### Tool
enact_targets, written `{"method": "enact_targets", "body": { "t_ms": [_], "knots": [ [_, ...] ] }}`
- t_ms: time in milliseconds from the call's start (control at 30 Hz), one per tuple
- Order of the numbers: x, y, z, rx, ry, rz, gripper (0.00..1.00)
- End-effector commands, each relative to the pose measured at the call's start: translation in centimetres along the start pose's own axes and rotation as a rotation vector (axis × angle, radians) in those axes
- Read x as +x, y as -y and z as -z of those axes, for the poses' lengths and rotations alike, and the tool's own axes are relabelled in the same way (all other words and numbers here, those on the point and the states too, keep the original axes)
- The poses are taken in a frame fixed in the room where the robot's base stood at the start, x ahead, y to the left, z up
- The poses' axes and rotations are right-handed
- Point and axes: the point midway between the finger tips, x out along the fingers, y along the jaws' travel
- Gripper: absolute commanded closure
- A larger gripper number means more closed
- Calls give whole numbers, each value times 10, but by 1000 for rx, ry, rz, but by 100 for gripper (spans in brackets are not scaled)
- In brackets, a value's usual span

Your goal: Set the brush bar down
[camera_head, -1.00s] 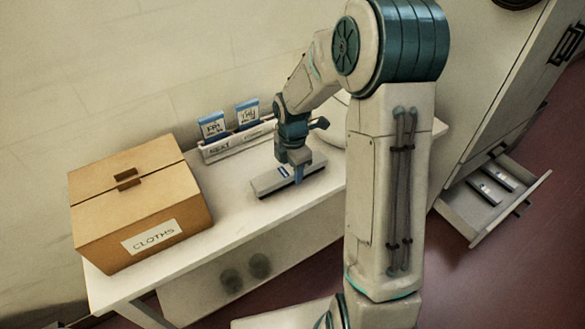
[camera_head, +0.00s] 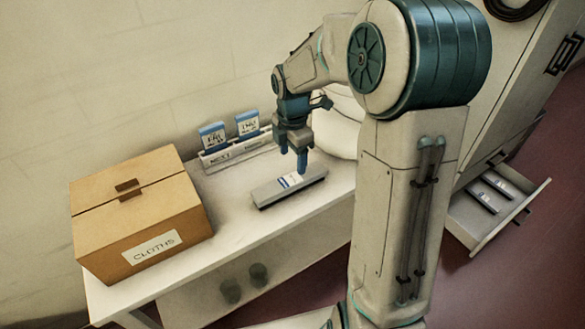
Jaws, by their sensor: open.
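The brush bar (camera_head: 272,193) is a long grey bar with a white and blue label on top. It lies flat on the white table (camera_head: 235,240), right of the cardboard box. My gripper (camera_head: 302,168) is open and empty, with its blue fingertips pointing down just above the right half of the bar. Whether a fingertip still touches the bar is hard to tell.
A cardboard box labelled CLOTHS (camera_head: 140,215) stands on the table's left end. A rack with two blue-topped cards (camera_head: 232,152) stands behind the bar. A pale rounded object (camera_head: 338,128) is partly hidden by my arm. An open drawer (camera_head: 497,210) with small items juts out at right.

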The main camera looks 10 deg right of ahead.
Motion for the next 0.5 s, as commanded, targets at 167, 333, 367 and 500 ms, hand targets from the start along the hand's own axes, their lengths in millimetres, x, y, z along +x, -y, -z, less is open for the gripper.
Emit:
{"method": "enact_targets", "body": {
  "t_ms": [167,333,367,500],
  "knots": [
    [-23,0,0,0,1,-1,35],
    [-35,7,3,66,12,-6,35],
    [-37,11,4,101,16,-9,35],
    [-53,38,13,363,43,-42,35]
  ]
}}
